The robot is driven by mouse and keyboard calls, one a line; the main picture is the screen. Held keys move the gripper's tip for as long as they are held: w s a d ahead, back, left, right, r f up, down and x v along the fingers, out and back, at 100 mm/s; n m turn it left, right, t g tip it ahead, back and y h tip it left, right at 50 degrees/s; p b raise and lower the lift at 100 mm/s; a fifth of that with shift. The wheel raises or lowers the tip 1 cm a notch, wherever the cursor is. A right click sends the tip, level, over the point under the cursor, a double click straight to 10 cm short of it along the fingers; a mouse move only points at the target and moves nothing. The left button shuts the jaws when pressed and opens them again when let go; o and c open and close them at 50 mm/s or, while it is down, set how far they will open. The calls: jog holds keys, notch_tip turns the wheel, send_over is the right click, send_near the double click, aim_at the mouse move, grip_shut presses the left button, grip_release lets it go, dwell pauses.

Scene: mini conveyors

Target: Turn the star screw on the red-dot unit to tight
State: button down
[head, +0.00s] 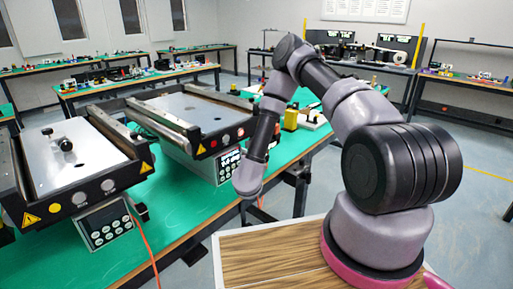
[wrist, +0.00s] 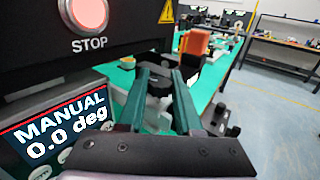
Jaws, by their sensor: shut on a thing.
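The red-dot unit is the right-hand mini conveyor (head: 185,108) in the head view, with a red dot (head: 226,138) on its front face. Its control box (head: 228,165) hangs below. In the wrist view its display (wrist: 62,130) reads "MANUAL 0.0 deg", under a lit red STOP button (wrist: 88,14). My gripper (wrist: 159,76) has its two green fingers shut on a dark knob, the star screw (wrist: 158,83), under the unit's side. The screw's lobes are partly hidden by the fingers. In the head view, my wrist hides the gripper and the screw.
A second conveyor (head: 85,155) with a yellow dot and a black knob on top stands at the left. An orange block (wrist: 195,42) stands beyond my fingers. The green table (head: 180,215) has free room in front; an orange cable crosses it.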

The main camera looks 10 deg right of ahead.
jog(key=shift+m+g+h, duration=0.3)
jog(key=shift+m+h, duration=0.3)
jog(key=shift+h, duration=0.3)
jog(key=shift+w+r+h, duration=0.1)
jog(key=shift+h, duration=0.2)
jog(key=c, duration=0.6)
grip_release()
